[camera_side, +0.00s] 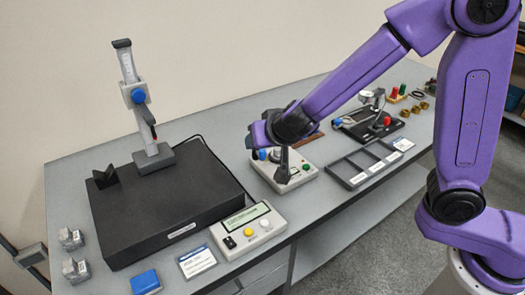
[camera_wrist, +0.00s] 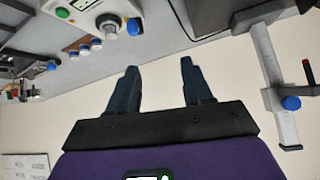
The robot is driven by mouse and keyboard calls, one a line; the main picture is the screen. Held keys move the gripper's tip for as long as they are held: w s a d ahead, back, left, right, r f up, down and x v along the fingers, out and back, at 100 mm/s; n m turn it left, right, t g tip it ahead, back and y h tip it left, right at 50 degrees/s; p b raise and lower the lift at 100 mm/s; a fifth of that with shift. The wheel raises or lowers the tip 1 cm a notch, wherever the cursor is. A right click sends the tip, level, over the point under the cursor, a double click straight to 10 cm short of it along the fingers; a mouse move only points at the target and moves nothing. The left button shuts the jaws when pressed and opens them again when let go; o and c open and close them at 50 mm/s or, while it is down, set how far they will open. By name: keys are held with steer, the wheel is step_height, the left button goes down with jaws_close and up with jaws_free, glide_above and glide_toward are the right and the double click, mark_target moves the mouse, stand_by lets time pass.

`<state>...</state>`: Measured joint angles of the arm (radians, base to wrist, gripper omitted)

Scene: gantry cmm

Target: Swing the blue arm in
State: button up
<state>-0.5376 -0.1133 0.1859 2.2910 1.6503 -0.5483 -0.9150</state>
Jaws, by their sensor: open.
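I cannot make out for sure which part is the blue arm. A blue part (camera_side: 138,96) is on the grey upright gauge at the left. This gauge shows inverted at the right of the wrist view, with its blue part (camera_wrist: 291,103). The grey control box (camera_side: 308,172) has a blue knob (camera_side: 262,155) and a green button; its blue knob (camera_wrist: 134,26) is at the top of the wrist view. My gripper (camera_wrist: 158,68) is open, with nothing between its fingers. In the side view my wrist is above the box; its fingertips are hard to tell.
The black slab (camera_side: 165,210) bears the gauge. A display box (camera_side: 250,232), a blue block (camera_side: 146,282) and a label card (camera_side: 197,261) are near the front edge.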

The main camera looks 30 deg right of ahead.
steer(key=d+m+h, duration=0.1)
steer(key=d+h, duration=0.1)
glide_toward(263, 151)
steer(key=shift+g, duration=0.3)
steer(key=x, duration=1)
steer(key=shift+w+r, duration=0.15)
steer(key=shift+w, duration=0.15)
jaws_close()
